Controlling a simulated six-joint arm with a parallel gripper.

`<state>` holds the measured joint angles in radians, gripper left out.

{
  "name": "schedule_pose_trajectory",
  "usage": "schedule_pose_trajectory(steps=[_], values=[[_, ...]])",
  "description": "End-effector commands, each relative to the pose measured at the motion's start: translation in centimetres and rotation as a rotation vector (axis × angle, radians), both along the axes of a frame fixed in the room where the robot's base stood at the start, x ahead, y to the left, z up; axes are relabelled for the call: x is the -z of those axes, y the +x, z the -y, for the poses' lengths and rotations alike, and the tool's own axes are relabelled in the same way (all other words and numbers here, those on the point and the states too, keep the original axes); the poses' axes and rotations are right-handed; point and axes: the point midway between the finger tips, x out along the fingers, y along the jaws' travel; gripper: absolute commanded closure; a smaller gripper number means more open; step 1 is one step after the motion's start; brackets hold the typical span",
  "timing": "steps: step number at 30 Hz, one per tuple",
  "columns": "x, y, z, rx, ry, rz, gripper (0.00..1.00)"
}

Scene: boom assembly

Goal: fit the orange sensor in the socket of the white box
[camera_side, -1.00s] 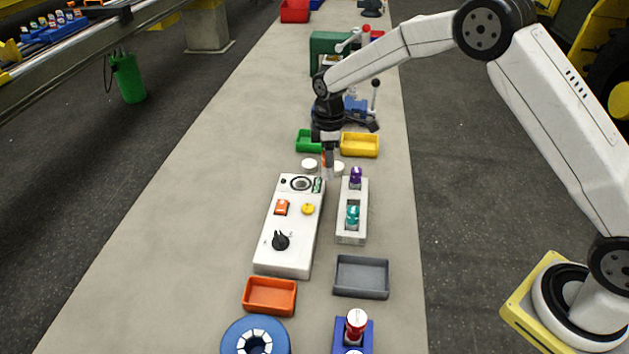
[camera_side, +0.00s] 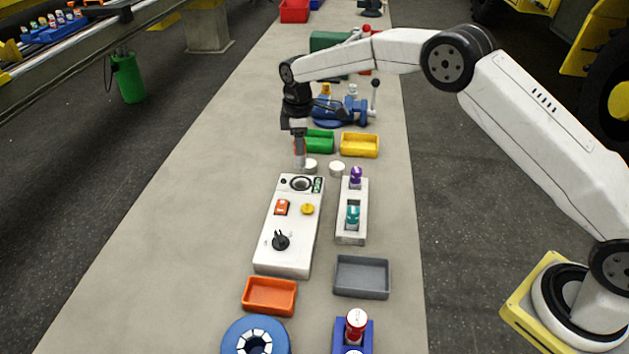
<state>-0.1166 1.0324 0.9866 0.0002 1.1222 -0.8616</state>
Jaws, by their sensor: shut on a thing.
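My gripper (camera_side: 299,162) points down above the far end of the white box. The white box (camera_side: 290,225) lies on the table, with an orange switch, a yellow button and a black knob on top. At its far end are a black-rimmed ring (camera_side: 301,184) and a small dark round spot (camera_side: 283,181); I cannot tell for sure which is the socket. The sensor appears apart from the box.
A white holder (camera_side: 350,236) with purple and teal pieces stands right of the box. Two white discs (camera_side: 337,168) lie by the far end. Green (camera_side: 320,142), yellow (camera_side: 360,145), orange (camera_side: 270,296) and grey (camera_side: 362,277) trays surround it. The table left of the box is clear.

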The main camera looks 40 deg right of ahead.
Motion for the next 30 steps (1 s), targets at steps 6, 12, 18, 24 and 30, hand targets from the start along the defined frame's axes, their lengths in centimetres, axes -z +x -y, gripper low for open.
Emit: schedule_pose_trajectory(steps=[6,12,18,24,30], values=[[0.8,0.0,0.0,0.000,0.000,-0.001,1.00],[2.2,0.0,0.0,0.000,0.000,-0.001,1.00],[3.6,0.0,0.0,0.000,0.001,0.001,1.00],[4.4,0.0,0.0,0.000,0.001,0.001,1.00],[4.7,0.0,0.0,0.000,0.001,0.002,1.00]])
